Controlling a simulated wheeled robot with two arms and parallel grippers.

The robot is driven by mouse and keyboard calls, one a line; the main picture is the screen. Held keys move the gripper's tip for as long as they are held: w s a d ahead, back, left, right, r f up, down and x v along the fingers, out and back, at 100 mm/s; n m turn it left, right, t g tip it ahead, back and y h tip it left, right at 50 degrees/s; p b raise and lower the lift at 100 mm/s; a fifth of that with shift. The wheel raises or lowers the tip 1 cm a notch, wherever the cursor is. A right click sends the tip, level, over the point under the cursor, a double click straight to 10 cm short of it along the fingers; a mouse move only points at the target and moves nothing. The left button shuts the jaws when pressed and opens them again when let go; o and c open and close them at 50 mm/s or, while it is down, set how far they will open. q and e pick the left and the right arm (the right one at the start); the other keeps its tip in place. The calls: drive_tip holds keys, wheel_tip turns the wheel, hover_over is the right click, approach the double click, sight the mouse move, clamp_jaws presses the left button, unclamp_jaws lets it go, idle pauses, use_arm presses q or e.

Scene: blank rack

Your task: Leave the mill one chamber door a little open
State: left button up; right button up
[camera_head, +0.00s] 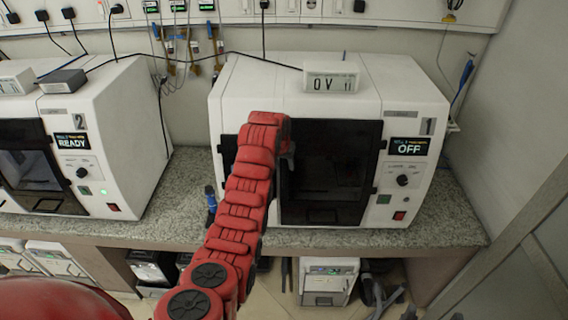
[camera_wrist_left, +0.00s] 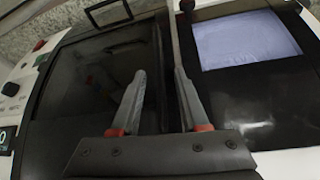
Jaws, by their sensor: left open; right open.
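Mill one (camera_head: 408,100) is the white machine on the right, marked 1, with its display reading OFF. Its dark glass chamber door (camera_head: 335,170) faces me; it also fills much of the left wrist view (camera_wrist_left: 85,90). My left gripper (camera_head: 288,158) is at the door's left side, mostly hidden behind my red arm in the head view. In the left wrist view its two fingers (camera_wrist_left: 161,78) are apart, with a narrow upright bar between or just behind them. I cannot tell whether they touch it, or whether the door is ajar. My right gripper is not in view.
Mill two (camera_head: 115,120), reading READY, stands to the left on the same granite counter (camera_head: 440,215). A small display box (camera_head: 331,77) sits on top of mill one. Cables hang behind. A bright pane (camera_wrist_left: 245,40) shows right of the bar in the wrist view.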

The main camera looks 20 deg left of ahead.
use_arm(q)
clamp_jaws()
idle(1.3)
